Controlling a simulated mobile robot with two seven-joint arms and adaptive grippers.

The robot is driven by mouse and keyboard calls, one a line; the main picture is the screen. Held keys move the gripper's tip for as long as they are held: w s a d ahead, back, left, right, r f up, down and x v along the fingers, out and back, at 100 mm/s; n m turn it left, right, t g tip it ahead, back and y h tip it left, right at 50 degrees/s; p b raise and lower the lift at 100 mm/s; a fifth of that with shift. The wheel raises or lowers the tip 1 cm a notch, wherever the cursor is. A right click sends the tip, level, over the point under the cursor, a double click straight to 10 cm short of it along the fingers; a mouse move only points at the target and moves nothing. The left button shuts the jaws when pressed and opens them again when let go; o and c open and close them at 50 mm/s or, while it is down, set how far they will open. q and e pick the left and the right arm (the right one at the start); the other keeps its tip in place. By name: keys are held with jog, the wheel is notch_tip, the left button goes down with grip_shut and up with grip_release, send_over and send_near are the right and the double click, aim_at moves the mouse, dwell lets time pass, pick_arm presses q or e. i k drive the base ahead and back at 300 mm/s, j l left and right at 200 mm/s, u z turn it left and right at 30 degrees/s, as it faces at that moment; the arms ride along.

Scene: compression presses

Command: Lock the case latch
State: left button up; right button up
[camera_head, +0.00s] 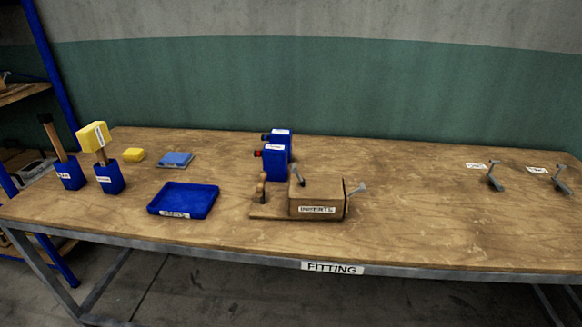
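A brown wooden case (318,201) labelled "INSERTS" stands near the middle of the table on a low wooden base (270,214). A small dark lever with a pale end (298,175) rises from its top left. A short wooden post (262,188) stands on the base left of the case. Neither of my grippers shows in the head view.
The wooden table (420,220) is labelled "FITTING". Blue boxes (275,160) stand behind the case. A blue tray (184,199) lies to its left, with blue holders (110,178), a yellow block (134,155) and a blue pad (175,159) beyond. Two grey levers (495,178) (561,180) are at right.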

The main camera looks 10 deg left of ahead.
aim_at(293, 170)
jog(key=i+l, duration=0.1)
jog(key=i, duration=0.35)
jog(key=i+l, duration=0.1)
jog(key=i, duration=0.3)
jog(key=j+u, duration=0.05)
